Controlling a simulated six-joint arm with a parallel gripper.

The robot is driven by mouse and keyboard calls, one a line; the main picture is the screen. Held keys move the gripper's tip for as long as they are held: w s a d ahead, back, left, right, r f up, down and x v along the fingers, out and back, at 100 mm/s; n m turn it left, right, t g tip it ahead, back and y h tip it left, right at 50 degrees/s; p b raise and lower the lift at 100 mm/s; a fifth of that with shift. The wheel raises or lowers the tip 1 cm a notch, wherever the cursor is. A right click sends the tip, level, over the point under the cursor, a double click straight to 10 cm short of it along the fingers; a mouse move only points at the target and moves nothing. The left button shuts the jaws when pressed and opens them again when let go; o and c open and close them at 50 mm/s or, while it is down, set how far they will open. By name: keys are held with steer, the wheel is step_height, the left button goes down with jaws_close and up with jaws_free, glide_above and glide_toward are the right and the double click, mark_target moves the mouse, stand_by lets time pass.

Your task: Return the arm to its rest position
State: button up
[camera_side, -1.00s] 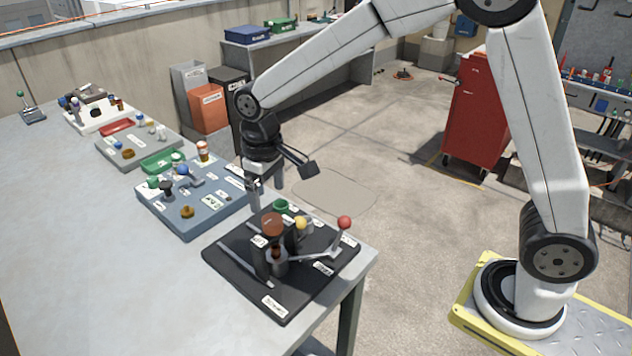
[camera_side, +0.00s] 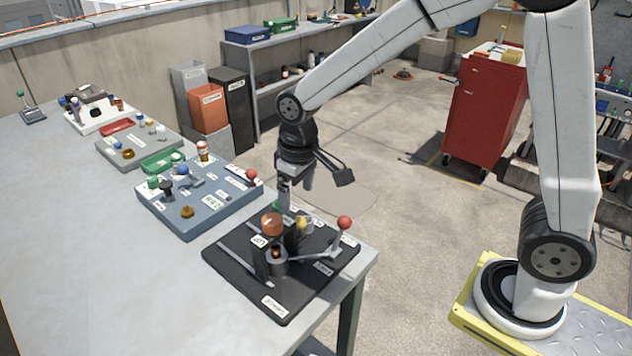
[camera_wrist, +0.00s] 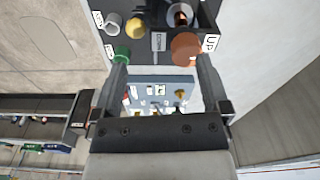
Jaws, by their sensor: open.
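My gripper (camera_side: 285,198) points down just behind the black fixture board (camera_side: 225,261) at the table's near right corner. In the wrist view my gripper (camera_wrist: 161,70) has its two fingers wide apart with nothing held between them. The board carries a copper-brown round cap (camera_side: 272,223), a yellow knob (camera_side: 301,223) and a lever with a red ball (camera_side: 344,222). A green knob (camera_wrist: 121,54) shows near one finger in the wrist view, and the brown cap (camera_wrist: 185,48) near the other. The side view does not show clearly how far the fingertips are above the board.
A blue-grey board (camera_side: 215,214) with knobs and a red-ball lever lies left of the black one. More boards line the grey table (camera_side: 75,220). Bins (camera_side: 207,110) and a shelf stand behind. A red cabinet (camera_side: 484,110) stands on the floor. Open floor lies right of the table.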

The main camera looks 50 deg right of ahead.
steer(key=s+d+f+m+t, duration=0.1)
steer(key=s+d+f, duration=0.1)
steer(key=s, duration=0.3)
steer(key=s+d+f, duration=0.2)
steer(key=s+d, duration=0.2)
steer(key=s, duration=0.2)
steer(key=shift+s+d+m+t, duration=0.3)
steer(key=shift+d+m+t, duration=0.05)
steer(key=shift+m+t, duration=0.05)
steer(key=shift+f, duration=0.1)
